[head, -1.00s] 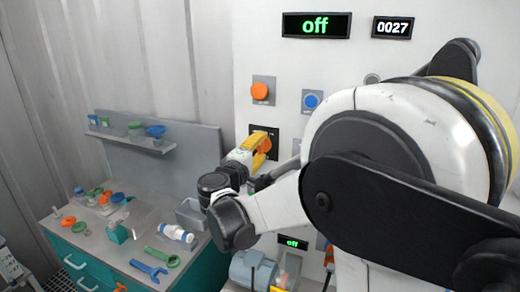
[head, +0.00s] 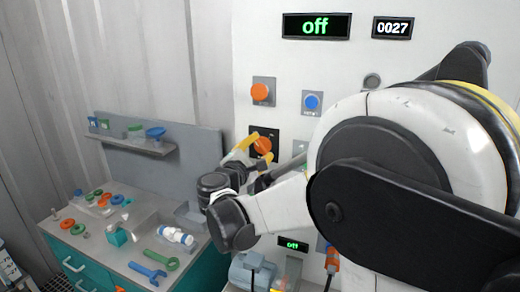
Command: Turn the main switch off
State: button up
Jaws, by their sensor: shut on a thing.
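The main switch is seen as an orange knob (head: 262,145) on a black square plate on the white panel, in the middle of the head view. My gripper (head: 255,151) has yellow fingers and is at the knob, with one finger at its upper left and the other below it. It is shut on the knob. The fingers hide part of the plate, and the knob's exact angle is hard to tell. The large display (head: 316,26) above reads "off" in green.
An orange button (head: 260,92) and a blue button (head: 312,102) are above the switch. A small display (head: 292,244) below also reads "off". A bench (head: 120,245) with tools, rings and a small bottle stands at left. My arm covers the panel's right side.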

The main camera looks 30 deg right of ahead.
dwell(0.4)
jog(key=o, duration=1.2)
jog(key=v, duration=1.2)
